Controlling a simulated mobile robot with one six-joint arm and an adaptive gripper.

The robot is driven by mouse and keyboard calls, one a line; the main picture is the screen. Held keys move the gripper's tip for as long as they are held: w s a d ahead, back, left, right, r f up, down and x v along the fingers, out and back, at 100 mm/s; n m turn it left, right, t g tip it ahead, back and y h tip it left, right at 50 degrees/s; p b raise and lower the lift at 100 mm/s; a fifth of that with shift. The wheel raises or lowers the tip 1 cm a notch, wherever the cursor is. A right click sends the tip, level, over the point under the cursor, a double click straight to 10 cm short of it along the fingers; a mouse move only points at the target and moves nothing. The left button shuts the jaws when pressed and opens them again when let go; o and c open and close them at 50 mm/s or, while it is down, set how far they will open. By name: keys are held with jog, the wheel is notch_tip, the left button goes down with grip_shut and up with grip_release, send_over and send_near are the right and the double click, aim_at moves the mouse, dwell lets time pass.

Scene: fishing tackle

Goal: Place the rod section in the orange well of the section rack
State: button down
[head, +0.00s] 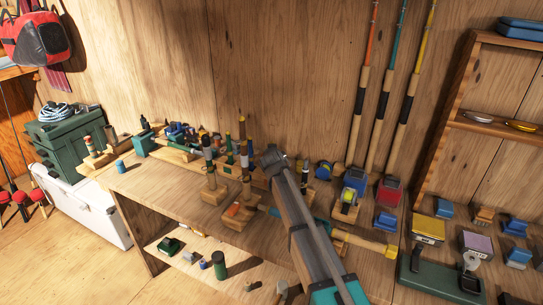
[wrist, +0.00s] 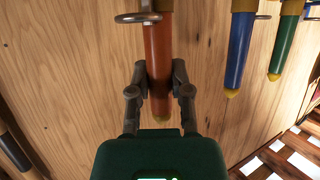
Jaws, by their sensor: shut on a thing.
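In the wrist view, my gripper (wrist: 159,76) is shut on an orange-brown rod section (wrist: 159,45). The section has a yellow-gold end cap that sticks out between the fingers, and its other end runs out of the frame. In the head view, my arm reaches over the workbench; its fingers and the held section cannot be made out there. Several wooden holders with upright pieces stand on the bench. I cannot tell which is the section rack, and no orange well shows clearly.
In the wrist view, a blue rod (wrist: 239,45) and a green rod (wrist: 284,45) are at the right. In the head view, the crowded workbench (head: 160,190) has bare wood at its front left. Three tall fishing rods (head: 384,105) stand against the wall.

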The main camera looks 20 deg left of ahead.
jog(key=shift+f, duration=0.15)
jog(key=c, duration=0.6)
grip_release()
jog(key=shift+o, duration=0.2)
jog(key=shift+r, duration=0.2)
jog(key=p+v, duration=0.4)
jog(key=v, duration=0.8)
jog(key=shift+p, duration=0.35)
jog(key=shift+d, duration=0.1)
